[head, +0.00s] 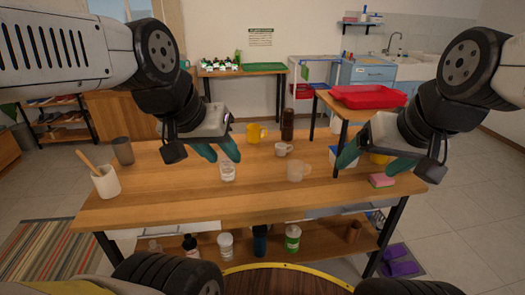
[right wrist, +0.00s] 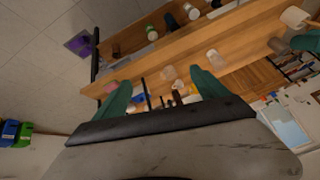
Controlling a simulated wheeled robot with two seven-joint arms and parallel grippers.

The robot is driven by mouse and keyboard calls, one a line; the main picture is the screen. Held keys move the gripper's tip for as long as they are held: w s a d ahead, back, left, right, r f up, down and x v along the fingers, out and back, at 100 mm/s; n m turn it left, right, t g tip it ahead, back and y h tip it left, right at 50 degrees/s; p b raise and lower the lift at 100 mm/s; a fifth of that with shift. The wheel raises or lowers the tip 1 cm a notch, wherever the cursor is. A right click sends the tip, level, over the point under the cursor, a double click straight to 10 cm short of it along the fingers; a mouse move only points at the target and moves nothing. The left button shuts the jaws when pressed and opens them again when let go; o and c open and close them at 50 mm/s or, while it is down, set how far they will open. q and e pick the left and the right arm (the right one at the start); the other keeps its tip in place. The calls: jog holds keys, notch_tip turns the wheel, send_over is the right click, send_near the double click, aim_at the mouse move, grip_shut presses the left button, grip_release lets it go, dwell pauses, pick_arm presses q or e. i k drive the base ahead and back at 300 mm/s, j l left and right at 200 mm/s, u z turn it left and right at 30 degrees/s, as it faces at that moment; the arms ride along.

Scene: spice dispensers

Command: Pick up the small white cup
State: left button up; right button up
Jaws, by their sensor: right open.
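The small white cup (head: 281,150) stands upright on the wooden table (head: 180,205), near the middle. Its handle points right in the head view. My left gripper (head: 223,157) hangs to the left of the cup, its green fingers apart and empty, above a clear glass (head: 227,172). My right gripper (head: 366,168) hangs to the right of the cup, open and empty over the table's right part. In the right wrist view the open fingers of my right gripper (right wrist: 160,90) frame the table; the small white cup cannot be made out surely there.
A clear mug (head: 296,171) stands just in front of the cup. A yellow mug (head: 254,133) and brown bottle (head: 288,124) are behind. A pink sponge (head: 381,180) lies right; a grey cup (head: 122,151) and white crock (head: 106,182) stand left. The table's front is clear.

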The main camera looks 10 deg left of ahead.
aim_at(281, 151)
jog(key=i+l+u, duration=0.4)
jog(key=l, duration=0.25)
jog(key=i+l+u, duration=0.15)
jog(key=l, duration=0.15)
jog(key=i+l+u, duration=0.2)
jog(key=l, duration=0.2)
jog(key=l+u, duration=0.2)
jog(key=l, duration=0.15)
jog(key=l+u, duration=0.2)
jog(key=l, duration=0.2)
jog(key=i, duration=0.05)
